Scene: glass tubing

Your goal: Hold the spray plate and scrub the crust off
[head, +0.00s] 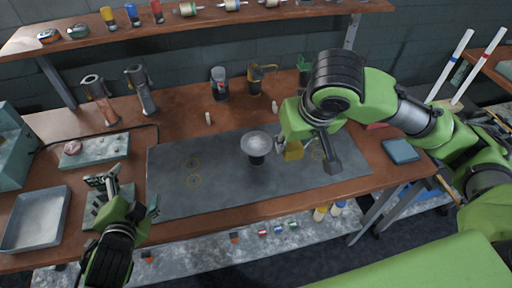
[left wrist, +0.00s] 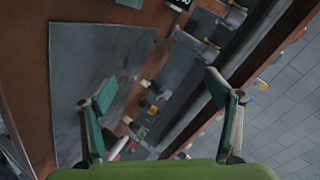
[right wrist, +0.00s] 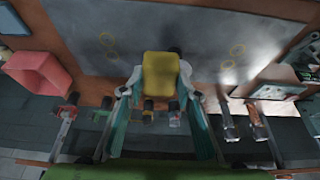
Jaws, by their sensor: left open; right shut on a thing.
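The spray plate (head: 257,143) looks like a pale grey, speckled round disc on a dark stand, upright on the dark mat. I cannot tell crust from surface at this size. My right gripper (head: 289,146) is just right of the plate, shut on a yellow block, perhaps a sponge (right wrist: 160,75). The block also shows in the head view (head: 294,150), partly behind the gripper, apart from the plate. My left gripper (head: 107,182) is open and empty, left of the mat. Its open fingers show in the left wrist view (left wrist: 152,90).
The dark mat (head: 220,195) bears yellow ring marks. A metal tray (head: 38,218) and a grey slab (head: 95,150) lie left. Clamps, cups and small bottles stand along the back, under a shelf (head: 180,22). A blue-grey pad (head: 401,151) lies right.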

